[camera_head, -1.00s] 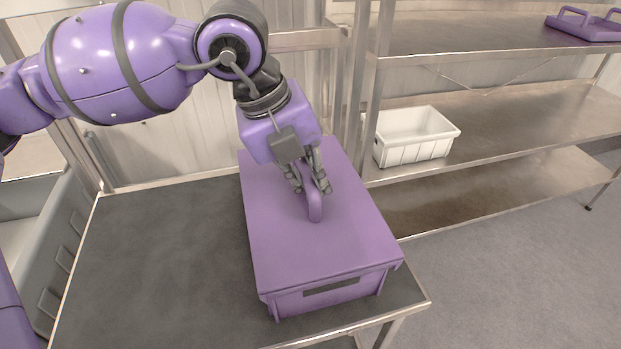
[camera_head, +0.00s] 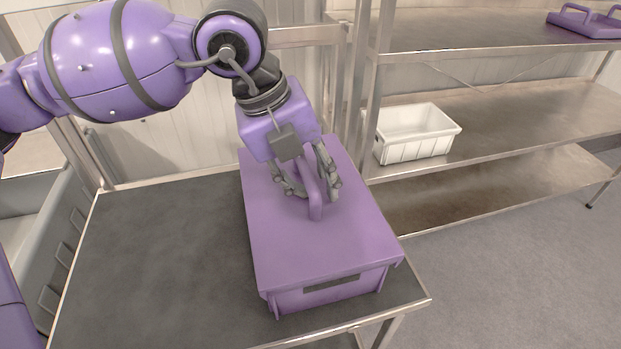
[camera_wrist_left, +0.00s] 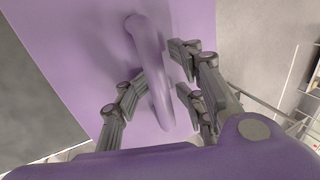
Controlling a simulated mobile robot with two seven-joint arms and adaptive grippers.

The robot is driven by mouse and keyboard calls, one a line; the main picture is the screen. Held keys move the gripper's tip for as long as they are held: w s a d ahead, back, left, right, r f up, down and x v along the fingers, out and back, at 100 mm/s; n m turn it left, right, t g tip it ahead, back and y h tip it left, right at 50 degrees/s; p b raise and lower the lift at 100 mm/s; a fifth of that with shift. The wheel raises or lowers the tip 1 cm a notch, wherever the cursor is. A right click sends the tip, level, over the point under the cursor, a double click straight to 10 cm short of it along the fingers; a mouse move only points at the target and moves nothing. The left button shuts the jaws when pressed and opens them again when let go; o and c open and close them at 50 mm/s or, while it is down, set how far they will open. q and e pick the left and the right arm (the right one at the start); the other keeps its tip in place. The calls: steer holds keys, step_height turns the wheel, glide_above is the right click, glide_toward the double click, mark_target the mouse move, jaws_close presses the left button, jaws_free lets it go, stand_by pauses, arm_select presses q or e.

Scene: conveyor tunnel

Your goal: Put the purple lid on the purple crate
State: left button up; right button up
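The purple lid (camera_head: 315,245) lies on top of the purple crate (camera_head: 330,292), which stands on the dark table. The lid covers the crate's opening and looks level and lined up with its rim. My left gripper (camera_head: 308,193) is at the lid's upright handle (camera_head: 315,205), with its fingers spread on either side. In the left wrist view the handle (camera_wrist_left: 150,70) stands between the open fingers (camera_wrist_left: 155,100), with a gap on the right side. The crate's inside is hidden. My right gripper is not in view.
The dark table (camera_head: 160,250) is clear left of the crate. A grey bin (camera_head: 60,240) stands at the left edge. A metal shelf at the right holds a white crate (camera_head: 415,135) and, higher up, a purple tray-like piece with handles (camera_head: 585,24).

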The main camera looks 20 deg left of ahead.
mark_target(285, 198)
arm_select(q)
steer(key=v, duration=1.2)
